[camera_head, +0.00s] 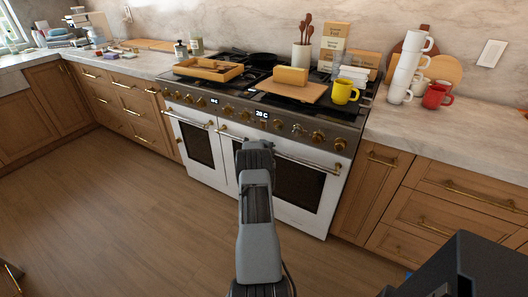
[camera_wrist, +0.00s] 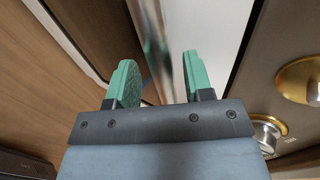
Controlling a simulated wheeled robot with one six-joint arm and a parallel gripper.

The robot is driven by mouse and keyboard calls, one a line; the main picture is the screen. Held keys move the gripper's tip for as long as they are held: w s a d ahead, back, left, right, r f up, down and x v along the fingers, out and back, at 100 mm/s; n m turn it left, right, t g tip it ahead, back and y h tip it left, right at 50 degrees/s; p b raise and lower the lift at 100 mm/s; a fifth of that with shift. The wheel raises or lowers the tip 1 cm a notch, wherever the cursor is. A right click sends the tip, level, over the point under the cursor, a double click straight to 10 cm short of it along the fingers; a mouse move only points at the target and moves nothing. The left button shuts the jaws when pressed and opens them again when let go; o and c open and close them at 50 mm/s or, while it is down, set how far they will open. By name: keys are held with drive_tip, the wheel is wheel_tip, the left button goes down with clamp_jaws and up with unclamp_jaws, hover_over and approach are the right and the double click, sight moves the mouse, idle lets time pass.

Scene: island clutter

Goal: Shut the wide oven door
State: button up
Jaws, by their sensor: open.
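The white stove (camera_head: 185,150) has a narrow left oven door (camera_head: 197,143) and a wide right oven door (camera_head: 298,187) with a dark window and a long metal handle (camera_head: 310,163). The wide door looks closed or nearly closed; I cannot tell if a small gap is left. My arm hides its left part. In the wrist view, my gripper (camera_wrist: 158,82) is open, its two green fingers apart with nothing clasped. A shiny bar, seemingly the handle (camera_wrist: 157,35), shows beyond and between the fingertips. The white door face (camera_wrist: 215,30) is behind it. Contact is unclear.
Knobs (camera_head: 318,137) line the panel above the doors. A yellow mug (camera_head: 341,93), a board (camera_head: 292,88) and a wooden tray (camera_head: 208,70) sit on the stovetop. Stacked white cups (camera_head: 405,70) and a red mug (camera_head: 435,96) stand right. The wooden floor (camera_head: 130,215) is clear at left.

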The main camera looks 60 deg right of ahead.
drive_tip(key=v, duration=1.3)
drive_tip(key=w+a+f+n+t+y, duration=0.2)
drive_tip(key=w+a+n+t+y, duration=0.3)
drive_tip(key=a+n, duration=0.6)
drive_tip(key=a+r+n+y+p, duration=0.25)
drive_tip(key=a+r+n, duration=0.2)
drive_tip(key=a, duration=0.45)
drive_tip(key=a+r+n+y+p, duration=0.1)
drive_tip(key=a+r+n+y, duration=0.2)
drive_tip(key=a+n, duration=0.35)
drive_tip(key=s+a+r+n+g+p, duration=0.1)
drive_tip(key=s+a+r+n+p, duration=0.2)
drive_tip(key=a, duration=0.9)
drive_tip(key=s+a+r+n+g+p, duration=0.1)
drive_tip(key=s+a+r+n+p, duration=0.2)
drive_tip(key=s+a+r+n, duration=0.7)
drive_tip(key=s+a+r, duration=0.2)
drive_tip(key=s+r, duration=0.2)
drive_tip(key=r, duration=0.2)
drive_tip(key=shift+s+a+r+y, duration=0.2)
drive_tip(key=shift+s+r+y, duration=0.05)
drive_tip(key=shift+s+y, duration=0.1)
